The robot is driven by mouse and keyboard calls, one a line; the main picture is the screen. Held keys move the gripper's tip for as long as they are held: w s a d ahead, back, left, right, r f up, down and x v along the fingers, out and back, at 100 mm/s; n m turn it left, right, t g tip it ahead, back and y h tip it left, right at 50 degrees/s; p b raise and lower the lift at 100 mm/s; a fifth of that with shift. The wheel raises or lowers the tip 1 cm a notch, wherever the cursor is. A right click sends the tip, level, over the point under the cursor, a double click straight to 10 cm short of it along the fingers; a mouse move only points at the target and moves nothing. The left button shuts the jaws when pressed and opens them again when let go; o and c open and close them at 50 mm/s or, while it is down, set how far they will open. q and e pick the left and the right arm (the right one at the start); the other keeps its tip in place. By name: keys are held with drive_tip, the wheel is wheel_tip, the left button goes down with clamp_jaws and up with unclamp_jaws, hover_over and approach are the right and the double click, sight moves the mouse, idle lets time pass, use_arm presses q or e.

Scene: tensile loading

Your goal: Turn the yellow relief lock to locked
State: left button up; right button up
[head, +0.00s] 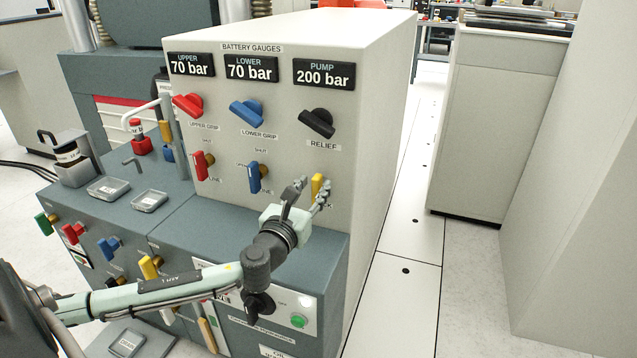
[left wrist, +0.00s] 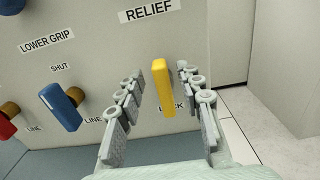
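The yellow relief lock (head: 317,187) is a lever on the front of the white gauge cabinet, below the black RELIEF knob (head: 317,123). In the left wrist view the yellow lock (left wrist: 163,88) stands roughly upright between the fingers, with clear gaps on both sides. A label under it is partly hidden and ends in "CK". My left gripper (head: 307,193) is open around the lever and does not appear to touch it; its open fingers also show in the left wrist view (left wrist: 160,105). My right gripper is not in view.
A blue lever (head: 254,177) and a red lever (head: 201,166) sit left of the lock on the same panel. The grey console (head: 290,262) juts out below. Clear floor (head: 405,270) lies to the right of the cabinet.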

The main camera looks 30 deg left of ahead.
use_arm(q)
drive_tip(key=shift+x, duration=1.3)
clamp_jaws()
